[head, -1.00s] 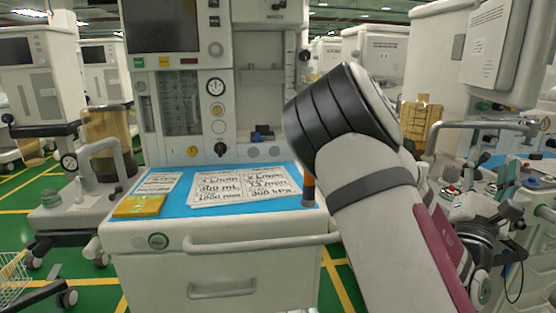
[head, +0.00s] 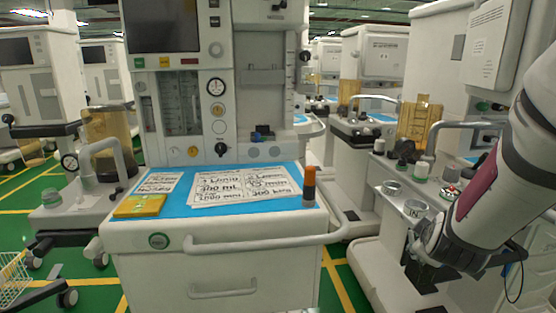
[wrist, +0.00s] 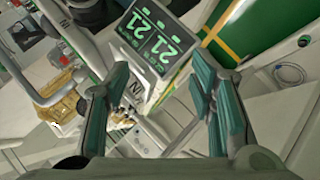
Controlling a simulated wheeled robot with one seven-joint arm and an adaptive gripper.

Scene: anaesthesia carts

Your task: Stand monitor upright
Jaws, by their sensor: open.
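A small monitor (wrist: 152,38) with a dark screen and green "21" digits shows in the wrist view, ahead of the fingertips and a little above the middle of the gap. It appears tilted in that picture, and I cannot tell whether it lies flat. My gripper (wrist: 160,70) is open, with green-grey fingers on either side of the view and nothing held between them. In the head view my gripper (head: 422,272) hangs low at the right, in front of the right-hand cart. I cannot make out the monitor in the head view.
The near cart (head: 200,240) carries a blue mat with printed sheets (head: 240,185), a yellow pack (head: 140,206) and an orange-brown bottle (head: 309,187). The right-hand cart (head: 375,250) has knobs and tubes close to my arm. Green floor shows between the carts.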

